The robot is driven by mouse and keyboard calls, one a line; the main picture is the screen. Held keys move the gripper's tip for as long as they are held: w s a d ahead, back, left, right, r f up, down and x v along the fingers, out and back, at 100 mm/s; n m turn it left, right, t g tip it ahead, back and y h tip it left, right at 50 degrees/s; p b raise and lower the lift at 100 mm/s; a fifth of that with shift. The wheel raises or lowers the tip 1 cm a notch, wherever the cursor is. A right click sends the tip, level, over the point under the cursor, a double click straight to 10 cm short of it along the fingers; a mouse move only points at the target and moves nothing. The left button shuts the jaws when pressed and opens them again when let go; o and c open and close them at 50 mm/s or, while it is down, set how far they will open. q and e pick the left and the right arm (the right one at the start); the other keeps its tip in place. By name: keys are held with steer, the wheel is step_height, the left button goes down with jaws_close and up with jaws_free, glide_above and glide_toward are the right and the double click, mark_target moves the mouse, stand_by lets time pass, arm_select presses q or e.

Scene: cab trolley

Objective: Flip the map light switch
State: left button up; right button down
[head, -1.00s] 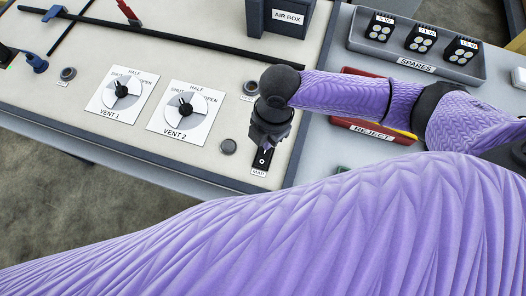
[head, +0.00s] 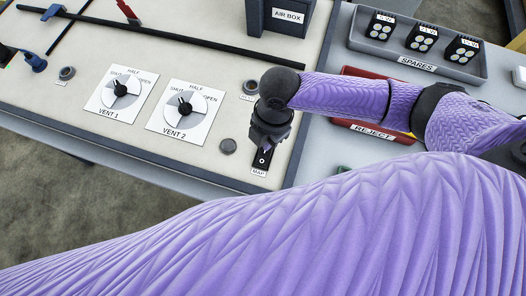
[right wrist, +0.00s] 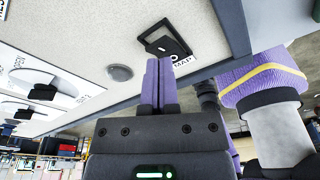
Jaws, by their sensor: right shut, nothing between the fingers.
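The map light switch (head: 262,161) is a small black rocker with a white O mark, above its MAP label (head: 259,172) near the panel's front right corner. It also shows in the right wrist view (right wrist: 163,41), just beyond the fingertips. My right gripper (head: 266,147) is over the switch and hides its far part in the head view. In the right wrist view its purple fingers (right wrist: 160,62) are together with nothing between them. The tips are close to the switch's O end; I cannot tell whether they touch it. My left gripper is not in view.
Left of the switch are a round grey button (head: 228,146) and the VENT 2 (head: 185,108) and VENT 1 (head: 121,90) dials. The AIR BOX (head: 287,18) stands behind. A red REJECT tray (head: 350,126) and grey SPARES tray (head: 365,46) lie to the right.

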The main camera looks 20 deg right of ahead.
steer(key=shift+f+b, duration=0.5)
steer(key=shift+f, duration=0.45)
stand_by(0.3)
step_height(320, 180, up, 7)
steer(key=p, duration=0.8)
steer(key=shift+r, duration=0.15)
steer(key=shift+s+f, duration=0.1)
steer(key=shift+f, duration=0.1)
